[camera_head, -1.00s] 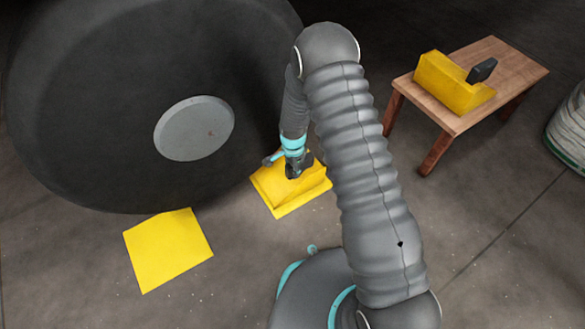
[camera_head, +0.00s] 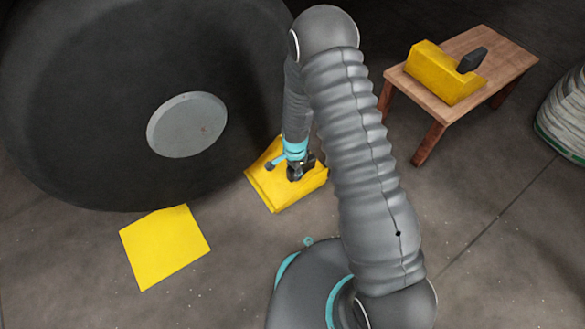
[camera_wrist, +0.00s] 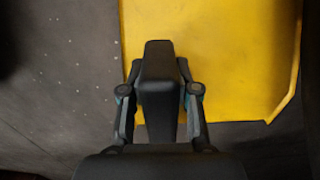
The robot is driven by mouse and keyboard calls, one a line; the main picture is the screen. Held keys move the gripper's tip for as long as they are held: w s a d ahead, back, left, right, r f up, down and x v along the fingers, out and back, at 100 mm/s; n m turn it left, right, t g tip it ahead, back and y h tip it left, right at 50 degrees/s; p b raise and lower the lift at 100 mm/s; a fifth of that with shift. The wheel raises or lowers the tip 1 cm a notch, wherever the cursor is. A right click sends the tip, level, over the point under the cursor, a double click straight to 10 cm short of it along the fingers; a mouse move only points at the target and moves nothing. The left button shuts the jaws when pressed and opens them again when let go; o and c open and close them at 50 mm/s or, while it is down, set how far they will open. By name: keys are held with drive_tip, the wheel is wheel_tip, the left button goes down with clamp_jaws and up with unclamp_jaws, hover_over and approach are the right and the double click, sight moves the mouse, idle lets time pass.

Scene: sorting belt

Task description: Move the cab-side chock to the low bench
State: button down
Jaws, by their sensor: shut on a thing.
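One yellow chock (camera_head: 269,190) is beside the big dark wheel (camera_head: 60,110), and it fills the upper part of the wrist view (camera_wrist: 220,60). My gripper (camera_head: 303,168) is over it, shut on its black handle (camera_wrist: 158,75), which stands between the two fingers in the wrist view. The chock looks slightly raised, but the gap beneath it is hidden. The low wooden bench (camera_head: 490,45) stands at the right. Another yellow chock (camera_head: 428,75) with a black handle sits on it.
A flat-looking yellow patch (camera_head: 165,248) lies on the floor in front of the wheel. A pale round container (camera_head: 563,115) stands at the right edge beside the bench. Grey floor between the held chock and the bench is partly hidden by my arm.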

drive_tip(key=s+d, duration=0.6)
drive_tip(key=s, duration=0.4)
drive_tip(key=shift+d+r, duration=0.35)
drive_tip(key=shift+r, duration=0.1)
idle(1.2)
wheel_tip(320, 180, up, 15)
drive_tip(key=p, duration=1.1)
idle(0.8)
